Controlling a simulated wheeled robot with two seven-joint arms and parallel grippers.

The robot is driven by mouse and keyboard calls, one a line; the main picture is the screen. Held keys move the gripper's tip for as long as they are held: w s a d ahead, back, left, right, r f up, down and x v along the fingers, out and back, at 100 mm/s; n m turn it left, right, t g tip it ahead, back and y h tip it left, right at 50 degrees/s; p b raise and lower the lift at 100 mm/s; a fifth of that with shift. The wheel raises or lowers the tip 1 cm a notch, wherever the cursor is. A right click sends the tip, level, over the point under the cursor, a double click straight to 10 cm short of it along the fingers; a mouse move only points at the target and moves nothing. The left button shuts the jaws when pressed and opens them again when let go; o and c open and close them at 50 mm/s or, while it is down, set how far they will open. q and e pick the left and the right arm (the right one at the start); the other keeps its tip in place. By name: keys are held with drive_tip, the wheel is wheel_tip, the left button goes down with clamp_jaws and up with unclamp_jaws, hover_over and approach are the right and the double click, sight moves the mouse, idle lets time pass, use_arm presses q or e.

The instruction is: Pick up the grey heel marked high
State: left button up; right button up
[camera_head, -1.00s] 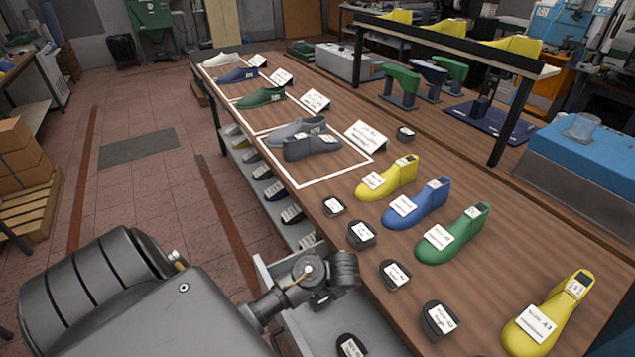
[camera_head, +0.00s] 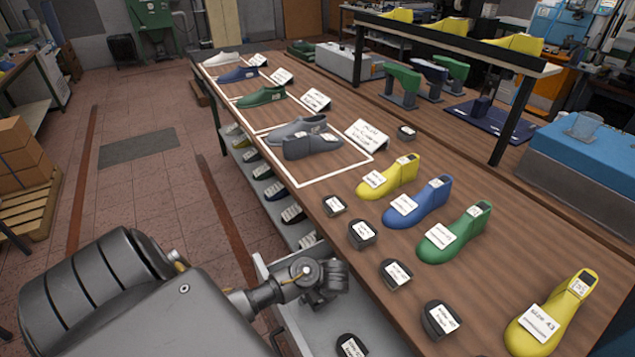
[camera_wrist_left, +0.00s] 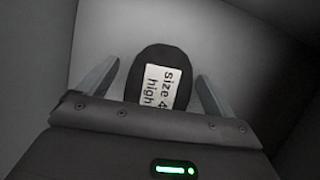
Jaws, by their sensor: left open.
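A dark grey heel (camera_wrist_left: 152,84) with a white label reading "size 4… high" lies on a light grey surface in the left wrist view; the last part of the size is unclear. My left gripper (camera_wrist_left: 159,72) is open, with one finger on each side of the heel and a gap to both. Its body hides the near part of the heel. In the head view my left gripper (camera_head: 320,287) is over the grey tray (camera_head: 372,318) beside the table, and the heel under it is hidden. My right gripper is not in view.
Another dark heel (camera_head: 351,346) lies in the tray. The wooden table (camera_head: 300,205) to the right holds several dark labelled heels, a yellow last (camera_head: 390,178), a blue last (camera_head: 418,204) and a green last (camera_head: 455,234). Tray walls stand close around the gripper.

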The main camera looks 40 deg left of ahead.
use_arm(q)
drive_tip(key=shift+r, duration=0.1)
drive_tip(key=shift+c, duration=0.3)
drive_tip(key=c, duration=1.1)
drive_tip(key=shift+o, duration=0.2)
drive_tip(key=shift+r, duration=0.1)
wheel_tip(320, 180, up, 18)
drive_tip(key=p, duration=0.5)
